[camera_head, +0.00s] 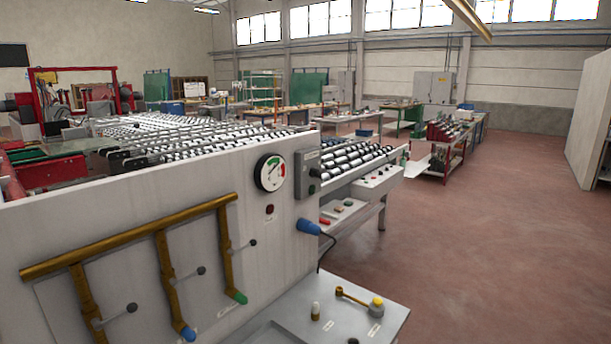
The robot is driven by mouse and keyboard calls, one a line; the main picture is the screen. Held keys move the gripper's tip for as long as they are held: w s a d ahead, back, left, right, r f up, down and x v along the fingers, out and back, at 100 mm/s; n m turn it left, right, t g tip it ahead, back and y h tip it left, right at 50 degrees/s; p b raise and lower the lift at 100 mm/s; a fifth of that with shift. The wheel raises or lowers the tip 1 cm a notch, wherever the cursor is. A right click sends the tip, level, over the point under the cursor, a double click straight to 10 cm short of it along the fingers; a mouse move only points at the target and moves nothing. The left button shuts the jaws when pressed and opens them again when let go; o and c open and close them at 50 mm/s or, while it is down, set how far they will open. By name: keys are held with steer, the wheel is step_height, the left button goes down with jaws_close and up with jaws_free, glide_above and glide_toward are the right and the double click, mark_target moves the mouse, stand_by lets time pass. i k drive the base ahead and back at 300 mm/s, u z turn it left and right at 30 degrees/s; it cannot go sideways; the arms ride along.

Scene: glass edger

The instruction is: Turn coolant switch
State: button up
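A light grey machine panel (150,215) fills the left front. On it are a round gauge (270,173) with green and red zones, and a small dark red round knob or lamp (269,209) below it. A dark grey control box (307,173) with small black knobs sits at the panel's right edge. The labels are too small to read, so I cannot tell which part is the coolant switch. Brass pipes (130,237) carry several small levers with grey ball ends, one being the rightmost lever (253,242). My gripper is not in view.
A blue plug (309,227) with a black cable sticks out below the control box. A grey shelf (345,318) holds a brass-coloured tool and small bottles at the front. A roller conveyor (350,160) lies behind the panel. The reddish floor (490,250) at right is clear.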

mark_target(313, 172)
steer(key=u, duration=0.05)
steer(key=k, duration=0.6)
steer(key=z, duration=0.45)
steer(key=i, duration=0.55)
steer(key=z, duration=1)
steer(key=i, duration=2.45)
steer(key=u, duration=1.1)
steer(key=i, duration=0.5)
steer(key=u, duration=0.25)
steer(key=k, duration=0.85)
steer(key=u, duration=0.2)
